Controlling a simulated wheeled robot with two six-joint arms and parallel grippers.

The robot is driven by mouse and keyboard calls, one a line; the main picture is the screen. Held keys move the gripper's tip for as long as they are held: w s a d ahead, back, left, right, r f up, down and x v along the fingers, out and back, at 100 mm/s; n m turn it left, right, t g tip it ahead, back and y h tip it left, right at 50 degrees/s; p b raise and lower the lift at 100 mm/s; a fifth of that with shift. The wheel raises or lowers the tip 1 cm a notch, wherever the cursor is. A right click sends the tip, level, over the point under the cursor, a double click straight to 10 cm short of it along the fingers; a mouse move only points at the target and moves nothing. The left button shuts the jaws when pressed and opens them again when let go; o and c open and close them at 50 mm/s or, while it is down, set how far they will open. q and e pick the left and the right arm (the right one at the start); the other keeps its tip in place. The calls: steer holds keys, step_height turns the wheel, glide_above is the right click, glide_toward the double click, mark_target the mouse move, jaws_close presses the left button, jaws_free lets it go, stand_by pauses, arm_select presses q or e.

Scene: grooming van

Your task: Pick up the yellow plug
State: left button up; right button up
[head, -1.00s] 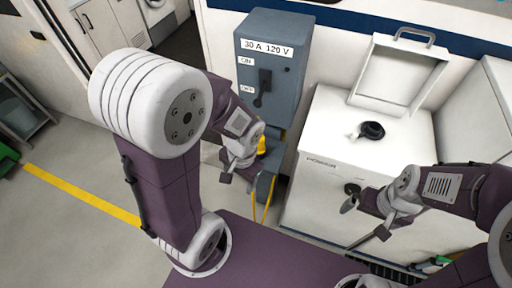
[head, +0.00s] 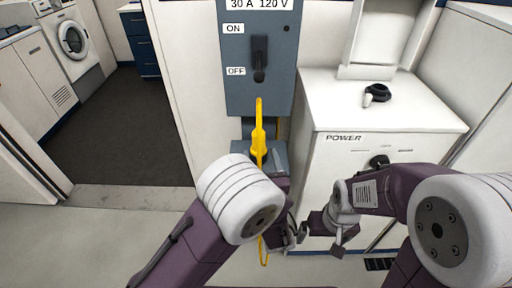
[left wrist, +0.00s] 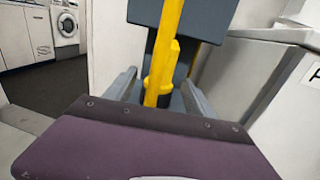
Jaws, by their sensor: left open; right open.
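The yellow plug (head: 258,138) stands upright at a grey holder (head: 271,158) under the grey power box. Its cord hangs down below. In the left wrist view the yellow plug (left wrist: 161,75) rises between the two spread fingers of my left gripper (left wrist: 160,83); I cannot tell whether they touch it. My right gripper (head: 322,240) is open and empty in front of the white cabinet.
The grey power box (head: 258,60) with ON and OFF labels and a lever is on the wall above. The white POWER cabinet (head: 385,130) stands to the right, with a black cap (head: 377,90) on top. Open floor lies left, with a washer (head: 72,38) beyond.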

mark_target(260, 149)
arm_select(q)
steer(key=w, duration=0.6)
steer(key=shift+a, duration=0.35)
steer(key=shift+s, duration=0.1)
steer(key=shift+c, duration=0.9)
jaws_close()
